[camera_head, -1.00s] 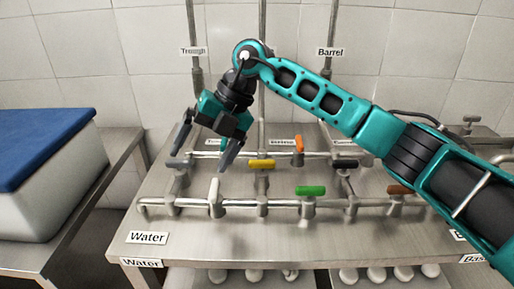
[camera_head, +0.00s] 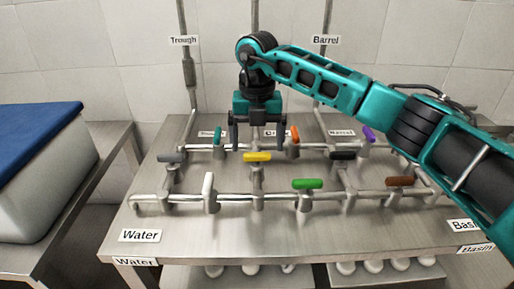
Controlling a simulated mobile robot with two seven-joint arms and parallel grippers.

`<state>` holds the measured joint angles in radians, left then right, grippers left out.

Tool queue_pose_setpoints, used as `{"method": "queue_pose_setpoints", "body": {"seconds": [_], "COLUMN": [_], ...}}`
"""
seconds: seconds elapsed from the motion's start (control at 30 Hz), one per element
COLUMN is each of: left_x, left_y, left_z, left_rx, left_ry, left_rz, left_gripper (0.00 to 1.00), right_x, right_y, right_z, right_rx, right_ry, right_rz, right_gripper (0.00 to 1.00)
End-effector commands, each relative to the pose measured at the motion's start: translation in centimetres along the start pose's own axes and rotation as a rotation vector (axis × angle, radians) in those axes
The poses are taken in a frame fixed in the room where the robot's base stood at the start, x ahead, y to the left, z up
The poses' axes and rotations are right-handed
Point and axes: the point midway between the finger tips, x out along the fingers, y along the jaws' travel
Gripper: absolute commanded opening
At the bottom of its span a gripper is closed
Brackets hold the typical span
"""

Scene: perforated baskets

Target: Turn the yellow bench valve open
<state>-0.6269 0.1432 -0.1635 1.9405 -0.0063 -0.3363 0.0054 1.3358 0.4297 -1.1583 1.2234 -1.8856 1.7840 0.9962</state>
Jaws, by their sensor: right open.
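The yellow valve handle (camera_head: 257,157) sits on the middle pipe junction of the bench, lying crosswise, left to right in the view. My right gripper (camera_head: 257,146) points down just above and behind the yellow handle, with one finger on each side of it. Its fingers are spread and nothing is held between them. I cannot tell whether either finger touches the handle. My left gripper is out of view.
Around it stand white (camera_head: 209,188), green (camera_head: 307,184), grey (camera_head: 171,158), black (camera_head: 343,156), orange (camera_head: 295,135), teal (camera_head: 218,137), purple (camera_head: 368,134) and brown (camera_head: 400,181) handles. A blue-lidded bin (camera_head: 35,140) stands at the left.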

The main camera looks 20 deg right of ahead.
Motion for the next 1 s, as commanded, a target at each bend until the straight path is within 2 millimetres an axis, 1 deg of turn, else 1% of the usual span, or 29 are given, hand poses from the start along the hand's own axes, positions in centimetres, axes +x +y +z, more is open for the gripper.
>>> {"method": "queue_pose_setpoints", "body": {"seconds": [0.03,0.1,0.2,0.53,0.57,1.0], "left_x": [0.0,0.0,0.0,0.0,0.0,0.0], "left_y": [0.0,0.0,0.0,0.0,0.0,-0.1], "left_z": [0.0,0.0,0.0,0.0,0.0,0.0], "left_rx": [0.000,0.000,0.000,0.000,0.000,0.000], "left_ry": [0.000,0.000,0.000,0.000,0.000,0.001], "left_rz": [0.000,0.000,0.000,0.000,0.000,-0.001], "left_gripper": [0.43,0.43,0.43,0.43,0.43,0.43], "right_x": [0.8,1.5,2.2,2.5,2.5,2.5], "right_y": [0.0,0.0,0.0,0.0,0.0,0.0], "right_z": [0.0,0.0,0.0,0.0,0.0,0.0], "right_rx": [0.000,0.000,0.000,-0.001,-0.001,-0.001], "right_ry": [0.002,0.002,0.001,0.000,0.000,0.000], "right_rz": [-0.001,0.000,0.001,0.001,0.001,0.001], "right_gripper": [0.94,0.94,0.94,0.94,0.92,0.50]}}
